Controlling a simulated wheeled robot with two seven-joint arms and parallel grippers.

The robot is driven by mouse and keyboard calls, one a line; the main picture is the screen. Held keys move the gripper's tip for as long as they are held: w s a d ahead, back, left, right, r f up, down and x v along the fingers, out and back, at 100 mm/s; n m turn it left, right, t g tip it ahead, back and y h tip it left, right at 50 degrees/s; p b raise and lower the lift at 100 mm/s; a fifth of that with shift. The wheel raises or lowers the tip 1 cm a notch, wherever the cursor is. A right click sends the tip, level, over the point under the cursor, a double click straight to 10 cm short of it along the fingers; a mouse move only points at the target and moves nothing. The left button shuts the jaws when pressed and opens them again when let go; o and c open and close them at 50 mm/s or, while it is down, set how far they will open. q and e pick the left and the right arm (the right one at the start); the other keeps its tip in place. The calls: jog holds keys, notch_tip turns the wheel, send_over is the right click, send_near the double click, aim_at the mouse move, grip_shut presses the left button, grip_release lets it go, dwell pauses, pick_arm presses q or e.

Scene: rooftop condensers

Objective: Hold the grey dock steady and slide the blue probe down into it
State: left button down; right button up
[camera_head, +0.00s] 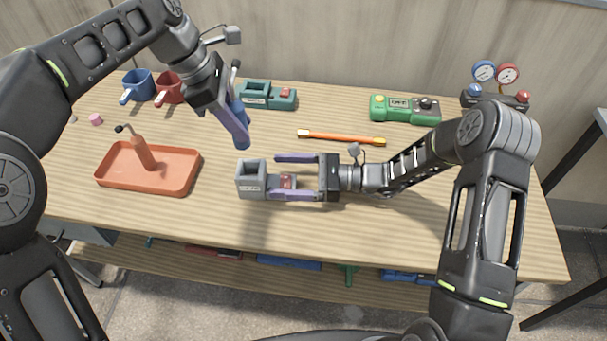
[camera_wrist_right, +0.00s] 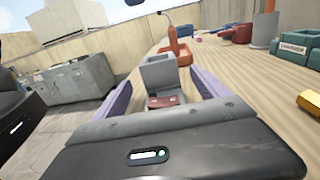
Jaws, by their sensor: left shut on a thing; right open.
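The grey dock (camera_head: 251,181) stands on the table with its open socket facing up; it also shows in the right wrist view (camera_wrist_right: 158,71). A low block with a red top extends from it toward my right gripper (camera_head: 274,177). That gripper is open, lying low and level, with one purple finger on each side of the red-topped block. My left gripper (camera_head: 239,136) points down above the table behind the dock, its tips above and slightly left of it. It is shut on the blue probe (camera_head: 239,107), which is mostly hidden by the fingers and is apart from the dock.
An orange tray (camera_head: 180,188) with an orange-handled tool (camera_head: 143,153) lies left. Blue (camera_head: 139,84) and red (camera_head: 168,89) cups, a teal dock (camera_head: 284,103), a green tester (camera_head: 404,108) and gauges (camera_head: 496,73) line the back. An orange rod (camera_head: 341,138) lies nearer. The front table is clear.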

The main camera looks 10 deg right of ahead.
aim_at(265, 175)
jog(key=x, duration=0.5)
jog(key=shift+a, duration=0.2)
jog(key=shift+c, duration=0.4)
jog(key=c, duration=1.6)
pick_arm(q)
jog(key=shift+w+d+f+n+t, duration=0.1)
jog(key=shift+w+f+n+t, duration=0.2)
jog(key=shift+f, duration=0.5)
jog(key=shift+w+d+f+n+g, duration=0.1)
jog(key=shift+f+n, duration=0.25)
jog(key=shift+f, duration=0.5)
jog(key=shift+w+f+n+t, duration=0.2)
jog(key=shift+f+n, duration=0.15)
jog(key=shift+f, duration=0.45)
pick_arm(e)
jog(key=shift+c, duration=0.4)
